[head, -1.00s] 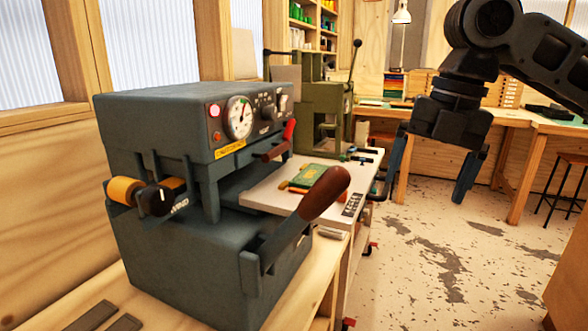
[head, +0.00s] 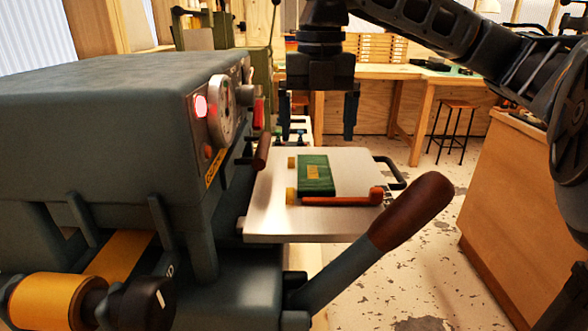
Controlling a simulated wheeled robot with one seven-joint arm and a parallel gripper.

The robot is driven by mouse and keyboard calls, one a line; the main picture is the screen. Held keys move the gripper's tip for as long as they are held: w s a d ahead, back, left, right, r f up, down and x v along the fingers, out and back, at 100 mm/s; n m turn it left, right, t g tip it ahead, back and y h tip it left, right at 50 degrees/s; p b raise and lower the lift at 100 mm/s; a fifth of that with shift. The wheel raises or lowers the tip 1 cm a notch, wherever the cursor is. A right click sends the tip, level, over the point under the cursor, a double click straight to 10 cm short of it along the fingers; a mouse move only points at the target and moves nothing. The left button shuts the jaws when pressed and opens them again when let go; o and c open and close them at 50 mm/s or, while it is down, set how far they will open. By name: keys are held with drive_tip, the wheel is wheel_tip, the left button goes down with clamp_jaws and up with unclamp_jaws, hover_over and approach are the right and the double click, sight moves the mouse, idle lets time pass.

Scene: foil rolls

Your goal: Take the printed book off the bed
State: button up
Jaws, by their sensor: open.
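The printed book (head: 316,173) is small and green with a gold mark on its cover. It lies on the pale flat bed (head: 275,220), which sticks out to the right of the grey foil press (head: 110,115). My gripper (head: 318,132) points down with its two dark fingers spread apart and nothing between them. In the picture it is above and beyond the book, not touching it. How far it is from the book in depth I cannot tell.
A lever with a brown handle (head: 413,208) slants up in front of the bed. A red-brown bar (head: 340,198) lies along the book's near edge. A black handle (head: 393,173) is at the bed's right side. A stool (head: 456,128) stands farther back on open floor.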

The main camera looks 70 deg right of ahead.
sight(314, 171)
drive_tip(key=f, duration=0.7)
drive_tip(key=shift+w+d+f, duration=0.1)
drive_tip(key=shift+d+f, duration=0.1)
drive_tip(key=shift+c, duration=0.2)
drive_tip(key=c, duration=1.1)
drive_tip(key=shift+c, duration=0.2)
drive_tip(key=shift+r, duration=0.15)
